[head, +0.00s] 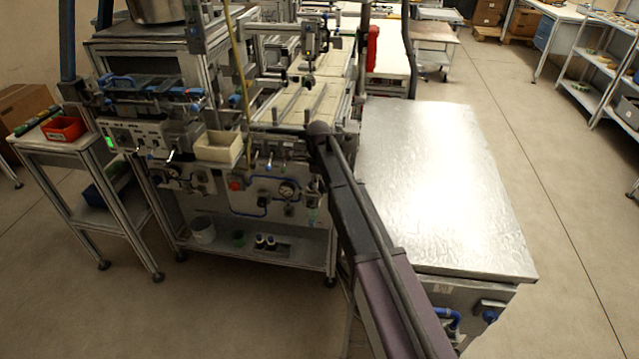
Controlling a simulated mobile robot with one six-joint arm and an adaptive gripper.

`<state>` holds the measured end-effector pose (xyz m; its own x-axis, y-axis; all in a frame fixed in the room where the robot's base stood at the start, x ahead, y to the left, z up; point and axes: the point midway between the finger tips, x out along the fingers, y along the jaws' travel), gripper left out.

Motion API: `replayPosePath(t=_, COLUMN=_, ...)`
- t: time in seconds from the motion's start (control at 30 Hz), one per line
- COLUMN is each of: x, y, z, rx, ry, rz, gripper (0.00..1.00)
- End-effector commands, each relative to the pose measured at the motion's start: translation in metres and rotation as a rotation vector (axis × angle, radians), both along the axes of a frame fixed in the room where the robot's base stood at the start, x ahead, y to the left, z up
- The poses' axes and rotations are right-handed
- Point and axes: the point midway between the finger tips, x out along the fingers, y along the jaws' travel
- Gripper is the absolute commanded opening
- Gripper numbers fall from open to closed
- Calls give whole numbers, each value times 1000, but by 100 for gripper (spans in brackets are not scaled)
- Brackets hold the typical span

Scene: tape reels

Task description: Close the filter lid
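No part that I can clearly identify as the filter lid shows in the head view. A large, shiny metal top (440,190) lies flat on a cabinet (465,300) at the right; I cannot tell whether this is the lid. A dark arm, which appears to be mine, rises from the bottom edge to a rounded joint in front of the machine (285,185). I cannot make out my gripper or its fingers. The arm hides part of the machine's right side and the cabinet's left side.
A small side table (75,150) with a red bin (63,130) stands at the left. A cream box (218,147) sits on the machine's front. Shelves (600,85) stand at the far right. The floor (570,240) right of the cabinet is clear.

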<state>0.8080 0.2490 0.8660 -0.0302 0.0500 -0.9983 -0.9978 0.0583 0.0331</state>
Motion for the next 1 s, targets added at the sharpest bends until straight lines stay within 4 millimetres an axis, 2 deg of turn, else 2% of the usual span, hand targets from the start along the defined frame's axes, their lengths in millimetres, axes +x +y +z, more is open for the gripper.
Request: replayPosePath(t=1.0, x=-3, y=41, z=-8, rx=-28, ry=3, rz=20, gripper=0)
